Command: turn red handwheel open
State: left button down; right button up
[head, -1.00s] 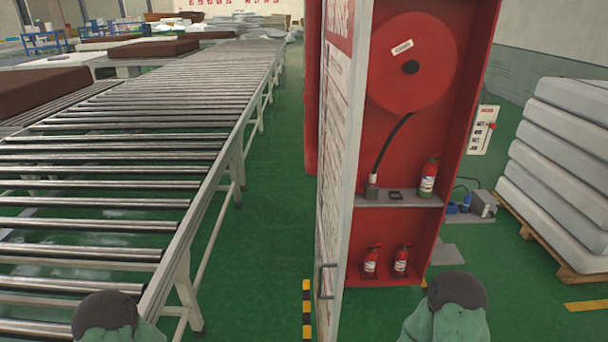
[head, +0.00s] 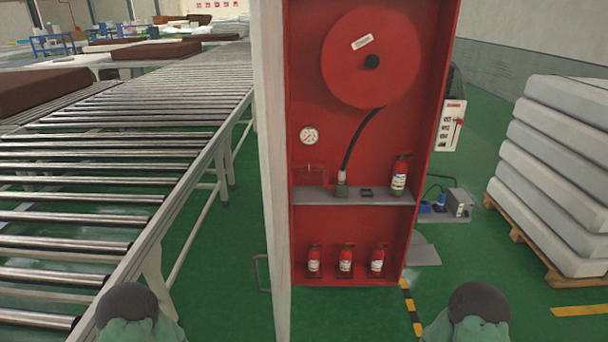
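A tall red fire cabinet (head: 430,170) stands open ahead of me, its pale door (head: 268,190) swung out on the left side. Inside, a faint red fitting (head: 310,175) sits low on the left, below a round gauge (head: 309,135) and just above the grey shelf. It may be the handwheel, but red on red leaves its shape unclear. A large red hose reel (head: 372,58) hangs above it, with a black hose running down to a grey fitting (head: 342,186) on the shelf. Only rounded parts of my arms show at the bottom; neither gripper is in view.
A fire extinguisher (head: 399,175) stands on the shelf, and several smaller ones stand at the cabinet bottom. A roller conveyor (head: 120,170) runs along the left. Stacked mattresses (head: 555,175) on a pallet stand right. Green floor is clear before the cabinet.

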aim_at(309, 171)
jog(key=i+l+u, duration=0.15)
jog(key=u, duration=0.25)
jog(key=i+l+u, duration=0.1)
jog(key=l+u, duration=0.45)
jog(key=u, duration=0.25)
jog(key=i, duration=0.05)
